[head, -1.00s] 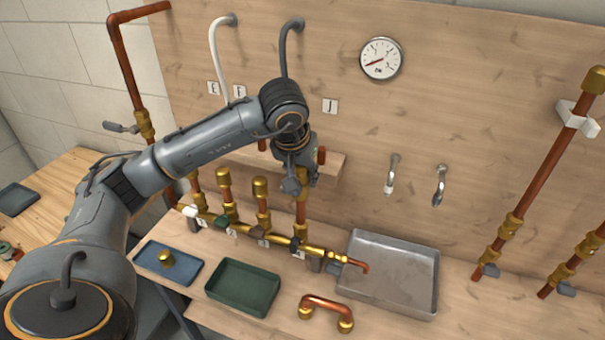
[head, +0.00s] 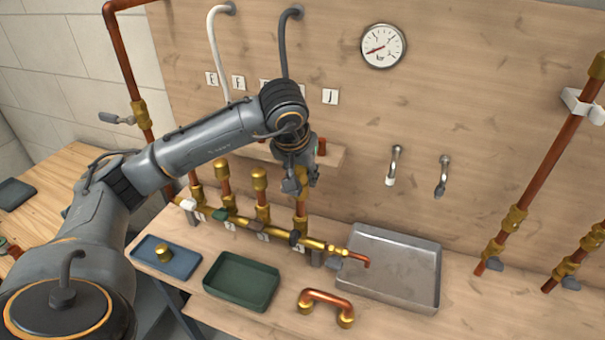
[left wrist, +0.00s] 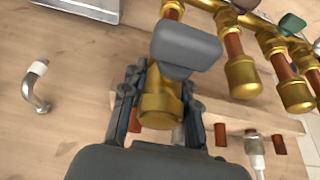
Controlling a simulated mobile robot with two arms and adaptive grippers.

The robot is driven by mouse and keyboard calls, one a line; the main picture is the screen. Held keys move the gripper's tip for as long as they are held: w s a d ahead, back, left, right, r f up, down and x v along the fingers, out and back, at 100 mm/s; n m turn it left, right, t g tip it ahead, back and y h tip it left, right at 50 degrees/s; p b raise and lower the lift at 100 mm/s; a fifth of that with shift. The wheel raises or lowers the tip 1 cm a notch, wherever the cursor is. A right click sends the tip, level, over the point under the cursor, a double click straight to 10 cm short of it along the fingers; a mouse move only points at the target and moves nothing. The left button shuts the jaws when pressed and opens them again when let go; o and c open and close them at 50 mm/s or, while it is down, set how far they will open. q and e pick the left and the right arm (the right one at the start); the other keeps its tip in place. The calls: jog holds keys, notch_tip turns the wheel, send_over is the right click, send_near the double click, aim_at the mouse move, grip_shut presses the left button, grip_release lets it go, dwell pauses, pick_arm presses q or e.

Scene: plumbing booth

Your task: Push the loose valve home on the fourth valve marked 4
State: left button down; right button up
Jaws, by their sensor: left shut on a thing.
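My left gripper (head: 298,188) is above the fourth outlet of the brass manifold (head: 270,232). The copper riser (head: 301,208) of that outlet stands below it. In the left wrist view, the gripper (left wrist: 160,125) is shut on a brass valve (left wrist: 158,106) with a grey handle (left wrist: 186,48), one finger on each side. Copper pipe (left wrist: 172,11) shows past the handle, in line with the valve. The handle hides the joint, so I cannot tell how deep the valve sits. The number tag (head: 299,248) below is too small to read. My right gripper is not in view.
Several brass-capped risers (head: 260,180) stand left of the gripper. A wooden shelf (head: 335,155) with copper stubs is close behind. A metal tray (head: 395,270), green tray (head: 240,282), blue tray (head: 165,262) and copper U-piece (head: 328,303) lie in front or to the right.

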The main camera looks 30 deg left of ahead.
pick_arm(q)
jog(key=shift+s+f, duration=0.1)
jog(key=shift+f, duration=0.3)
jog(key=c, duration=0.9)
grip_release()
jog(key=shift+c, duration=0.2)
jog(key=v, duration=1.2)
